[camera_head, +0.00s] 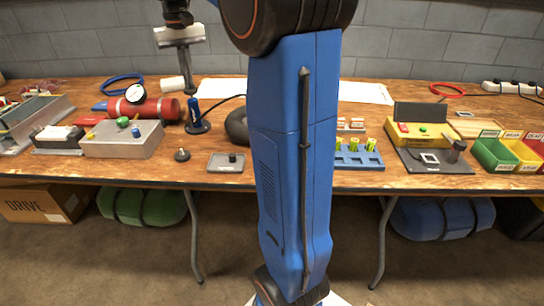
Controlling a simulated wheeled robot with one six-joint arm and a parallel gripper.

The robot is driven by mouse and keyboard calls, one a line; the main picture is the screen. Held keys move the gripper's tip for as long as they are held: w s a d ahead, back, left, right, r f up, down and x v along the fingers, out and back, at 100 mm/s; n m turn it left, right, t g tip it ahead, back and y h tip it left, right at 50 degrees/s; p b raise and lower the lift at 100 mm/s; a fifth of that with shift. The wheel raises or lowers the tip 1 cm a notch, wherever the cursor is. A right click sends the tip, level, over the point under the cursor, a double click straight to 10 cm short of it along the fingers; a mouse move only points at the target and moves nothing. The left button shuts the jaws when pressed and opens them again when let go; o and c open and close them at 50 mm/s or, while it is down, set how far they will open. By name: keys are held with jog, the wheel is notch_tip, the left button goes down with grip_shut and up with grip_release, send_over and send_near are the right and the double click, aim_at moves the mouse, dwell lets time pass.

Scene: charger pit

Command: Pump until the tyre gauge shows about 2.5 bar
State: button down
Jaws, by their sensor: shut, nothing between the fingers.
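A small blue upright pump (194,113) stands on a round black base on the table, left of centre. A black hose runs from it to the right, toward a dark tyre (237,125) partly hidden behind my arm. A round white-faced gauge (135,93) shows by a red cylinder (150,109) to the left; its needle is too small to read, and I cannot tell whether it belongs to the tyre. My gripper (190,90) points down with its fingers together and empty. Its tips appear just above the pump's top; I cannot tell whether they touch.
A grey box with knobs (122,139) and a small grey tray (227,162) stand near the front edge. A blue rack (358,158), a yellow device (417,134) and coloured bins (492,154) stand right. My arm hides the table's middle.

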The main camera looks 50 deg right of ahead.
jog(key=shift+f, duration=0.35)
jog(key=shift+r, duration=1.65)
